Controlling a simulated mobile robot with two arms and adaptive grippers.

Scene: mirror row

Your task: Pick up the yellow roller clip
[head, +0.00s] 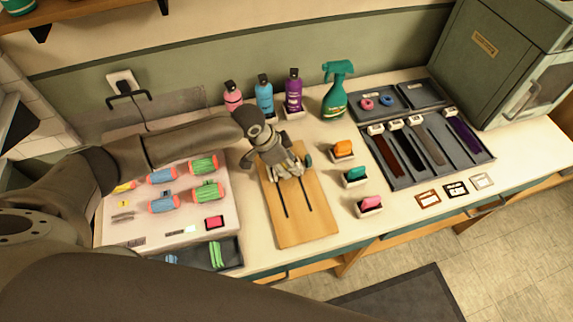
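A small yellow piece with a reddish end (124,187) lies on the white mat (125,233) at the left, partly covered by my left arm. It looks like a yellow roller; I cannot make out a separate yellow clip. My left gripper (293,174) is over the wooden board (300,225), well to the right of the yellow piece. Its fingers point down toward the board, and their gap is too small to judge. A small teal piece (309,159) shows beside the fingers; I cannot tell whether they touch. My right gripper is not in view.
Blue and green rollers (205,190) lie on the mat, with a dark tray (232,255) in front. Bottles (264,95) and a green spray bottle (337,95) stand behind. Orange, teal and pink pieces (369,204) stand right of the board, before a grey strip tray (402,182).

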